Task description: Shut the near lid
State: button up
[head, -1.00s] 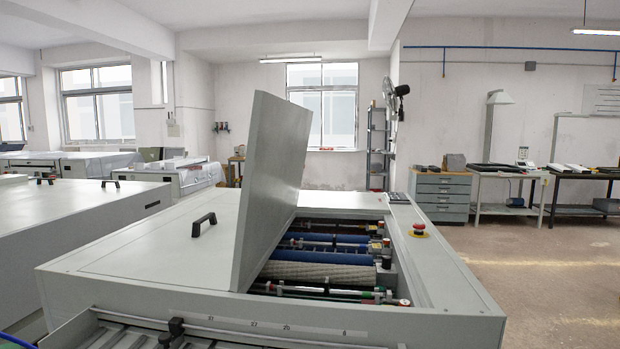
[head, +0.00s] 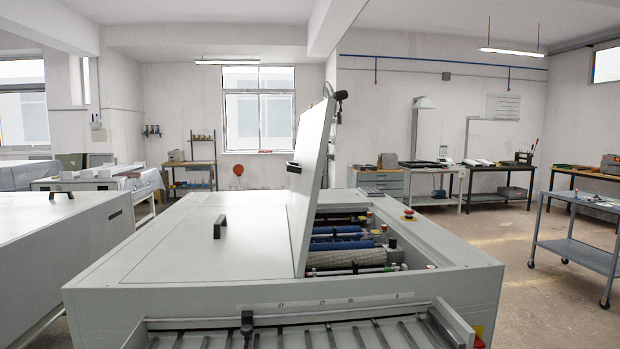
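The plate processor (head: 150,285) stands in front of me. Its grey raised lid (head: 312,170) stands steeply open, tilted a little to the right, and I see it nearly edge-on. A dark handle (head: 293,167) shows on its left side. To the right of the lid the opening shows blue rollers (head: 340,245) and a pale textured roller. A second, flat cover (head: 175,245) to the left lies shut, with a black handle (head: 220,226) on top. My gripper is not in view.
A slatted feed tray (head: 300,338) juts from the processor's front. A red emergency button (head: 408,214) is on its right top. Another grey machine (head: 50,225) is at left, with a narrow gap between. A grey trolley (head: 575,248) stands right; the floor before it is clear.

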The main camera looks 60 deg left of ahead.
aim_at(307, 168)
jog(key=u, duration=0.2)
jog(key=k, duration=0.2)
jog(key=z, duration=0.45)
jog(key=i, duration=0.1)
jog(key=u, duration=2.65)
jog(key=i, duration=1)
jog(key=z, duration=0.15)
jog(key=k, duration=0.85)
jog(key=u, duration=0.2)
